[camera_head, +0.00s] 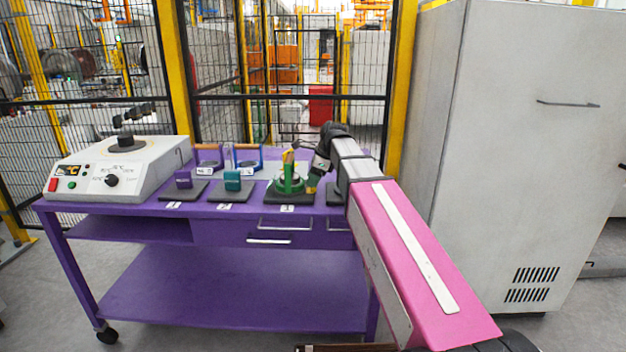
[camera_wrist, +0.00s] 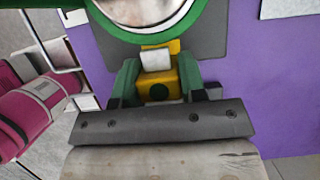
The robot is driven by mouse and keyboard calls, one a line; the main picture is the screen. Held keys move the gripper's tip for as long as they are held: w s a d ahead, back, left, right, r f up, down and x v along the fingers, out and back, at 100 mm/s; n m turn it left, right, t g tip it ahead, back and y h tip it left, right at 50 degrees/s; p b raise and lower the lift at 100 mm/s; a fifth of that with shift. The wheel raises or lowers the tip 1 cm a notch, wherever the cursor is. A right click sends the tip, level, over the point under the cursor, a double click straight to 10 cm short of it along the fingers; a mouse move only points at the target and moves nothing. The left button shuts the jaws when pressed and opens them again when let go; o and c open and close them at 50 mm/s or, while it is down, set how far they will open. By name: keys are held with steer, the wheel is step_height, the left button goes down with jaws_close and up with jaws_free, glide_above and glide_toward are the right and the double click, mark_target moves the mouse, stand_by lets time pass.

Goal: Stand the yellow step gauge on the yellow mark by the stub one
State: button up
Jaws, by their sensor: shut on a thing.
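My gripper (camera_wrist: 158,78) is shut on the yellow step gauge (camera_wrist: 159,91), which sits between its two green fingers in the wrist view. A pale square piece (camera_wrist: 155,60) lies just above the gauge there, with a yellow patch behind it. The stub (camera_head: 289,183) labelled 1 is green with a metallic ring, on a dark plate. In the head view my gripper (camera_head: 317,168) is at its right side, with a small yellow piece (camera_head: 311,185) low beside it. I cannot tell whether the gauge touches the plate. The yellow mark is not clearly seen.
The purple bench (camera_head: 230,270) also carries a purple block (camera_head: 183,180) and a teal block (camera_head: 232,180) on dark plates, left of the stub. A white heater unit (camera_head: 118,172) stands at the left end. A tall grey cabinet (camera_head: 520,150) stands to the right.

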steer(key=shift+f, duration=0.15)
steer(key=o, duration=1)
steer(key=v, duration=1.2)
steer(key=shift+r, duration=0.25)
